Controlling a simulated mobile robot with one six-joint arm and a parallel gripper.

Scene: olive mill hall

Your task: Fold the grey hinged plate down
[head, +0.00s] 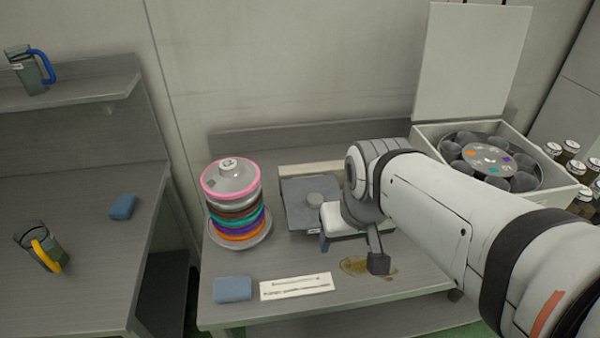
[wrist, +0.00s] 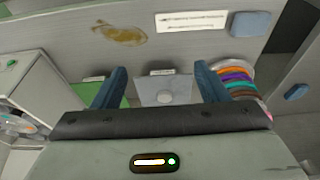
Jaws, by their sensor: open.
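The grey plate (head: 297,211) with a round grey knob (head: 315,199) is at the middle of the bench in the head view. It looks low and roughly level there, but I cannot tell its exact tilt. My arm and gripper cover its right part and front edge. The wrist view shows the plate (wrist: 150,86) and its knob between and beyond my two blue fingers. My gripper (head: 351,254) is open and empty, above the front of the plate. It also shows in the wrist view (wrist: 160,68), with the fingers wide apart; contact with the plate is not visible.
A stack of coloured rings (head: 234,205) stands close left of the plate. A blue block (head: 233,289), a white label strip (head: 295,286) and a brown stain (head: 355,266) lie in front. An open white box (head: 540,196) stands right; jars (head: 570,150) are beyond.

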